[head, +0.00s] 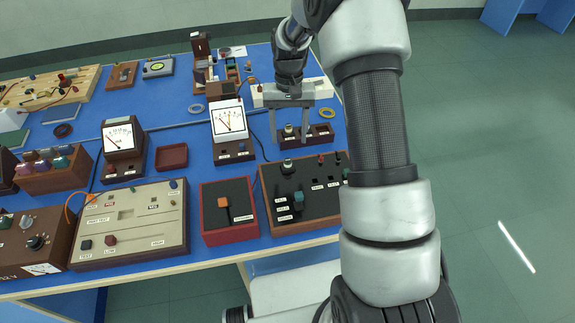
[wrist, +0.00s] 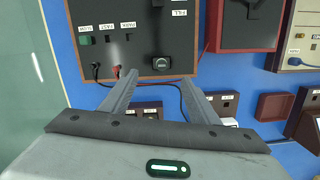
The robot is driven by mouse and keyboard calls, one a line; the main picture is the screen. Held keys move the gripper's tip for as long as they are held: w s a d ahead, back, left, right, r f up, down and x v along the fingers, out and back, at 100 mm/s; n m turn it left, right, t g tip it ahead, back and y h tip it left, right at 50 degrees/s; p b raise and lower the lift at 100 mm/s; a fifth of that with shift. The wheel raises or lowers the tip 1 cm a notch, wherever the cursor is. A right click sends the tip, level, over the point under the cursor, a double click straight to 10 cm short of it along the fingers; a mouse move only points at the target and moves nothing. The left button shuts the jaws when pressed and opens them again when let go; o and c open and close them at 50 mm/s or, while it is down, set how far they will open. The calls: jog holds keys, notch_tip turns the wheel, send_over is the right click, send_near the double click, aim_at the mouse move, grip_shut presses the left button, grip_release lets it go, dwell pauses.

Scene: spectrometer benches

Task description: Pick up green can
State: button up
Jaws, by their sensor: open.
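I cannot make out a clear green can. A small dark teal-green piece (head: 298,200) stands on the brown control panel (head: 270,222) at the front right in the head view. A small light-topped piece (head: 288,130) in a dark holder appears between or behind the fingers. My arm hides the right end of the panel.
A red-framed box (head: 209,234) and a beige panel (head: 180,245) stand left of the brown panel. White-faced meters (head: 230,119), a red-brown tray (head: 171,157) and a bottle rack (head: 53,178) fill the blue bench. Cables run near the gripper. The floor at right is clear.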

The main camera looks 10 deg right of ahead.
aim_at(288, 160)
jog(key=f, duration=0.3)
jog(key=s+f, duration=0.1)
jog(key=f, duration=0.2)
jog(key=f+p, duration=0.1)
jog(key=f, duration=0.3)
jog(key=shift+s+a+f, duration=0.1)
jog(key=shift+s+a, duration=0.05)
jog(key=shift+a, duration=0.2)
jog(key=c, duration=1.1)
